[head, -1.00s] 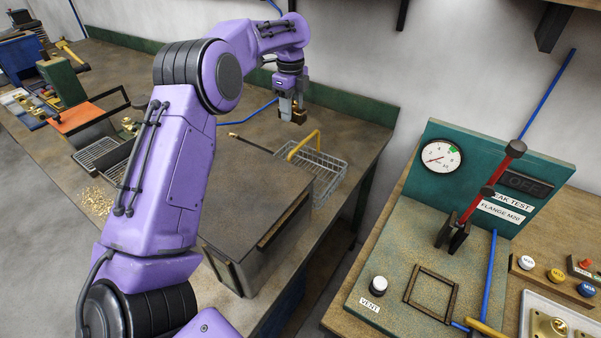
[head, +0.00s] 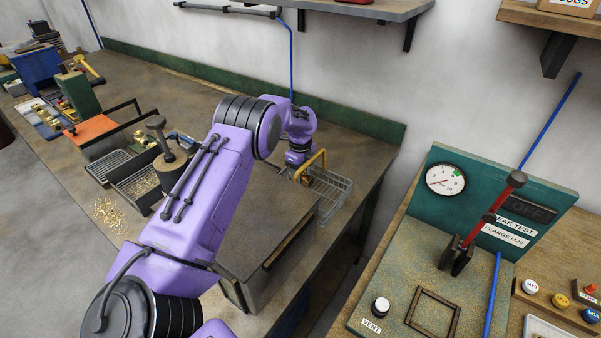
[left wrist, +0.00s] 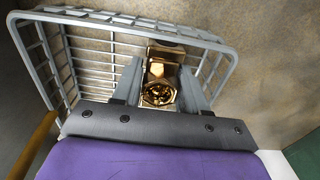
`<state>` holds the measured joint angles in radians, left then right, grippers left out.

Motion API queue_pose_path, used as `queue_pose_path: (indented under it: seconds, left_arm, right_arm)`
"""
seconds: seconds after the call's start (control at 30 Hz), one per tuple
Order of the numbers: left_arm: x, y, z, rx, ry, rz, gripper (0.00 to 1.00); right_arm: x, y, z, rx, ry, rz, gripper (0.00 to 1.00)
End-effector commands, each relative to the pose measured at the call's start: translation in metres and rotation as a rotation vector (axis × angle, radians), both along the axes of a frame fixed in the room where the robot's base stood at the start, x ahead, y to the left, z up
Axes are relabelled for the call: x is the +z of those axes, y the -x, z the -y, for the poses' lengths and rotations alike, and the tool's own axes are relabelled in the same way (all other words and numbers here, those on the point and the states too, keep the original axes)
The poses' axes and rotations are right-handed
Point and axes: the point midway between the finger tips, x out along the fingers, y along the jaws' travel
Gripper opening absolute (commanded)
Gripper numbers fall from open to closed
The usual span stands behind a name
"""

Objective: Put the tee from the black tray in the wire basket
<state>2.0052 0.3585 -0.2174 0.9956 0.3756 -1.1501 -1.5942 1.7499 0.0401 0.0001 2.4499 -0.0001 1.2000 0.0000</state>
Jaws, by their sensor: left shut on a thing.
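The brass tee (left wrist: 160,85) is between the fingers of my left gripper (left wrist: 160,92), which is shut on it. In the left wrist view the tee shows a hexagonal open end toward the camera. In the head view my left gripper (head: 303,176) is at the wire basket (head: 335,186), and the tee is a small brass patch there. In the left wrist view the tee lies within the basket's rim (left wrist: 130,28); whether it touches the wire floor I cannot tell. The black tray (head: 133,187) stands at the left of the bench. My right gripper is not in view.
The basket's yellow handle (head: 312,163) arches close beside my left gripper. A dark box (head: 265,215) stands before the basket. Metal shavings (head: 108,213) lie near the tray. The leak test panel (head: 500,205) is on a separate table at right.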

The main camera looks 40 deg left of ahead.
Motion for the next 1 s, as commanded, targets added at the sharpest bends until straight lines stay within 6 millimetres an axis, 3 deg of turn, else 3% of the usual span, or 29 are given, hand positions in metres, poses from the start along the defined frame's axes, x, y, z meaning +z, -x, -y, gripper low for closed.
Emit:
queue_pose_path:
  seconds: [0.17, 0.2, 0.27, 0.3, 0.67, 1.0]
  left_arm:
    - [-0.002, -0.001, 0.0, 0.0, 0.0, 0.001, 0.0]
    - [-0.003, 0.0, 0.0, 0.0, 0.001, 0.0, 0.46]
    - [-0.003, 0.0, 0.0, 0.0, 0.0, 0.0, 0.65]
    - [-0.002, 0.0, 0.0, 0.0, 0.0, -0.001, 0.68]
    - [0.007, -0.001, 0.0, -0.001, 0.001, 0.002, 0.68]
    - [0.089, -0.001, 0.0, 0.0, 0.0, 0.005, 0.68]
  right_arm:
    - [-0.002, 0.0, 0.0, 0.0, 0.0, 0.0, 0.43]
    - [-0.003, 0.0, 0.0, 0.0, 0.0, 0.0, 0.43]
    - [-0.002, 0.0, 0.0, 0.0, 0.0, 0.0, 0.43]
    - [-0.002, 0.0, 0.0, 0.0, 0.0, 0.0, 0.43]
    - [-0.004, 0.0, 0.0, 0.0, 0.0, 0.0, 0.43]
    - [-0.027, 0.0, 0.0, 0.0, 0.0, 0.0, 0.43]
